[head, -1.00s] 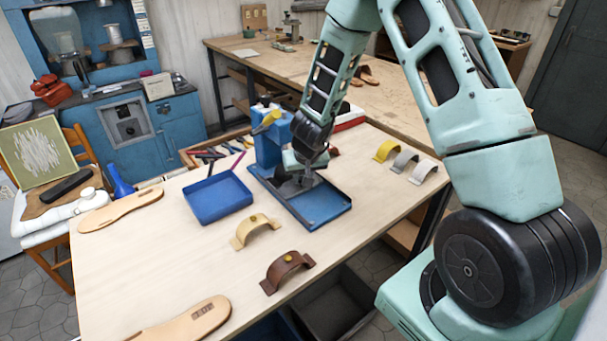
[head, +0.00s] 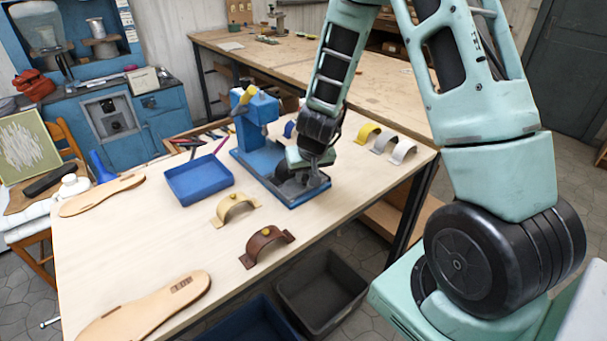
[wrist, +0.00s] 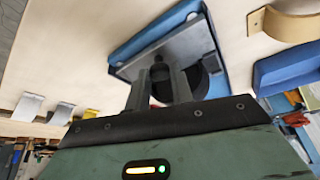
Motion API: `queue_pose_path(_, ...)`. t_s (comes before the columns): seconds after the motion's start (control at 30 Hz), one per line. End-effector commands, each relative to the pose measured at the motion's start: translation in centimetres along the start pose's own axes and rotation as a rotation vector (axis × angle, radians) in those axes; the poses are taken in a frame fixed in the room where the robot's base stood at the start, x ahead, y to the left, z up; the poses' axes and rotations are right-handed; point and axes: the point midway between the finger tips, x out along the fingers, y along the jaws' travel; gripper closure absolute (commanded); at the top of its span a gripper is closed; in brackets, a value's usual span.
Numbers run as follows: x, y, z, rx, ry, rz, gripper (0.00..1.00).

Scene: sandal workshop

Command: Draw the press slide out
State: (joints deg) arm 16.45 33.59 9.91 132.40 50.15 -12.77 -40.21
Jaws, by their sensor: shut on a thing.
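The blue press (head: 258,128) with a yellow-topped lever stands at the back of its long blue base (head: 250,158) on the wooden table. The grey press slide (head: 289,188) lies at the base's front end, clear of the press head. My gripper (head: 309,172) is down at the slide. In the wrist view, my gripper's two fingers (wrist: 158,92) are closed on a small dark grip of the slide, whose grey plate (wrist: 200,42) shows above the blue base. A dark round part beside the fingers is partly hidden.
A blue tray (head: 205,187) stands left of the press. A cream strap (head: 236,207) and brown strap (head: 266,243) lie in front; yellow, grey and white straps (head: 402,151) lie to the right. Insoles (head: 145,310) lie at the left. A dark bin (head: 320,292) sits below the table edge.

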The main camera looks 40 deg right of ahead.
Motion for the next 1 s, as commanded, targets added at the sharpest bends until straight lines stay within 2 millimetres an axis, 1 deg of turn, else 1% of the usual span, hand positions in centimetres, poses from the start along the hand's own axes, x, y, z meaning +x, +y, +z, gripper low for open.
queue_pose_path(0.03,-0.1,0.2,0.4,0.002,-0.008,0.002,1.00)
queue_pose_path(0.17,-0.1,0.2,0.4,0.002,-0.011,0.003,1.00)
queue_pose_path(0.2,-0.1,0.2,0.5,0.003,-0.011,0.003,0.69)
queue_pose_path(0.23,-0.1,0.2,0.5,0.003,-0.011,0.003,0.60)
queue_pose_path(0.27,-0.1,0.2,0.4,0.003,-0.011,0.003,0.55)
queue_pose_path(0.53,-0.1,0.1,0.3,0.001,-0.008,0.002,0.55)
queue_pose_path(0.67,-0.9,0.0,0.2,-0.001,-0.006,0.001,0.55)
queue_pose_path(0.77,-2.5,0.0,0.1,-0.001,-0.004,0.002,0.55)
queue_pose_path(1.0,-8.4,-0.1,-0.1,-0.003,-0.005,0.000,0.55)
